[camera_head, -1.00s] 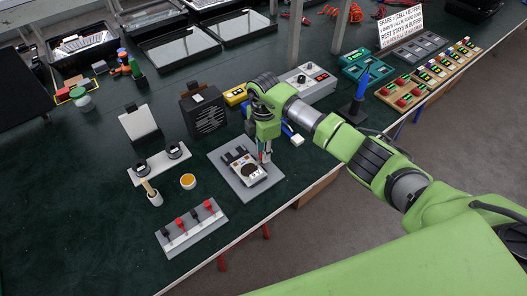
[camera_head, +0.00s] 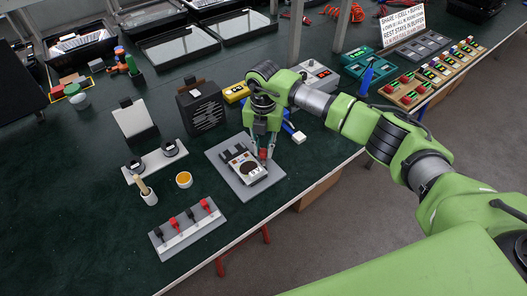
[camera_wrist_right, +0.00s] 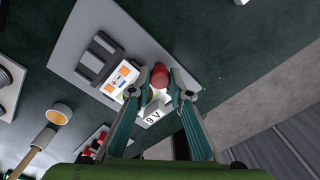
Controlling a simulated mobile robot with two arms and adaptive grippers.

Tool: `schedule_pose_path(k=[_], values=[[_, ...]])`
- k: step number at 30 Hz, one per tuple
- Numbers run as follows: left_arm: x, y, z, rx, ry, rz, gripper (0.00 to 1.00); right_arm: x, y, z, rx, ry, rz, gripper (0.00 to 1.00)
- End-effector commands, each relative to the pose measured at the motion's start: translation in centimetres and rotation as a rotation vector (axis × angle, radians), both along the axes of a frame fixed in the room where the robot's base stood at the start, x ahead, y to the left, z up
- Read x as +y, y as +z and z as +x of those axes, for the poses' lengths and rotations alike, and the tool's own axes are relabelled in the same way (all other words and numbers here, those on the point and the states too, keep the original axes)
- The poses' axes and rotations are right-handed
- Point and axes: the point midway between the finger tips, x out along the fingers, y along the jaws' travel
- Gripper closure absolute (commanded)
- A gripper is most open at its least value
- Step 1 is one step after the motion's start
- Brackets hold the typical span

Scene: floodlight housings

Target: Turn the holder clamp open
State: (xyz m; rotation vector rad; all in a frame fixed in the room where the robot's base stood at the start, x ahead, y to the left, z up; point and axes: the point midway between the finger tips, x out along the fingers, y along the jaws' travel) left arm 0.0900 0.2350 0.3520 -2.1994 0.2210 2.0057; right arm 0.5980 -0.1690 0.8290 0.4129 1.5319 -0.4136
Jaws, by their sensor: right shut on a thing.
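The holder is a grey plate (camera_head: 222,157) near the table's front edge, bearing a white and orange block marked 9V (camera_wrist_right: 122,80). A red clamp knob (camera_wrist_right: 160,73) sits at the edge of this block; in the head view only a bit of red (camera_head: 263,154) shows between the fingers. My right gripper (camera_head: 263,151) points down over the plate. In the right wrist view its two fingers (camera_wrist_right: 160,83) stand on either side of the red knob, shut on it. The fingers hide part of the clamp. My left gripper is not in view.
A rack with red and black plugs (camera_head: 188,228) stands front left of the plate. A small orange-filled cup (camera_head: 184,180) and a black speaker-like box (camera_head: 203,107) stand left and behind. A blue-tipped tool (camera_head: 366,78) stands to the right.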

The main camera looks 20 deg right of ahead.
Motion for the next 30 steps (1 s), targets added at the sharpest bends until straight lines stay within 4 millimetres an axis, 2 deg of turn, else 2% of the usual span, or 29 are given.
schedule_pose_path(k=[3, 15, 30], values=[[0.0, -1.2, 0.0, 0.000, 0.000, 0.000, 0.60, -0.1, -0.2, 0.2, -0.005, 0.110, -0.001, 1.00], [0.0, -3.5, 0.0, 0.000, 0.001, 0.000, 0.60, 0.0, -0.1, 0.2, -0.004, 0.443, -0.001, 1.00], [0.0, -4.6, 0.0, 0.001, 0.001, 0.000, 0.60, 0.0, 0.2, 0.2, -0.004, 0.621, -0.001, 1.00]])
